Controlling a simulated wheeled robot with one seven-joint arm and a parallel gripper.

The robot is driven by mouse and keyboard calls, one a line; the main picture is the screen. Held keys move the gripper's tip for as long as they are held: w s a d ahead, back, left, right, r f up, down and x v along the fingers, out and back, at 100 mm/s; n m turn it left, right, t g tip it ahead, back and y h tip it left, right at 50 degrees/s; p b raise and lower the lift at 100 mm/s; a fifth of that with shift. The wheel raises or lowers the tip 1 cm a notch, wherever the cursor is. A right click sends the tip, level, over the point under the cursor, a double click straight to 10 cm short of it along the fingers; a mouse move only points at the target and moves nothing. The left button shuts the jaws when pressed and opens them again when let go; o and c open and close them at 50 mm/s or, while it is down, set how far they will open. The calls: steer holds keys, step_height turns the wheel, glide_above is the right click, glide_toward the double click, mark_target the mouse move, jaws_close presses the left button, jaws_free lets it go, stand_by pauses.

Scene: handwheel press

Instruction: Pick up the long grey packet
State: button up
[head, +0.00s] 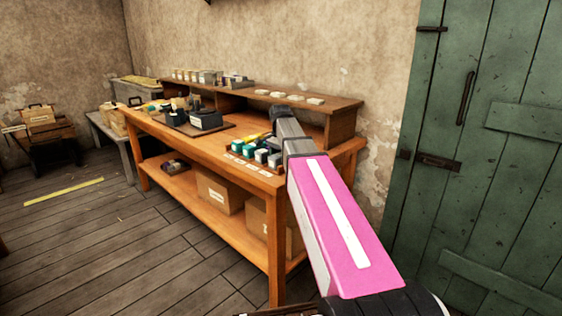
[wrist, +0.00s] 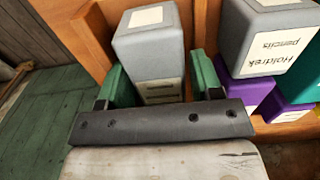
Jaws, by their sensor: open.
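In the wrist view a long grey packet (wrist: 150,42) with a pale label on its end stands between the two green fingers of my gripper (wrist: 162,84). The fingers are open, one on each side of it. The left finger looks very close to the packet and a narrow gap shows at the right one; I cannot tell whether either touches. The packet's lower part is hidden behind the gripper's dark bar. In the head view my arm reaches over the workbench (head: 190,145), and the gripper's fingers and this packet cannot be made out.
In the wrist view another grey box (wrist: 275,30), labelled Holdrek pencils, stands to the right, with purple boxes (wrist: 290,108) below it. An orange wooden edge (wrist: 70,30) runs close on the left. The head view shows small boxes (head: 250,150) at the bench front and a green door (head: 490,180).

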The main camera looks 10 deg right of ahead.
steer(key=shift+f, duration=0.1)
steer(key=c, duration=0.8)
steer(key=shift+c, duration=0.2)
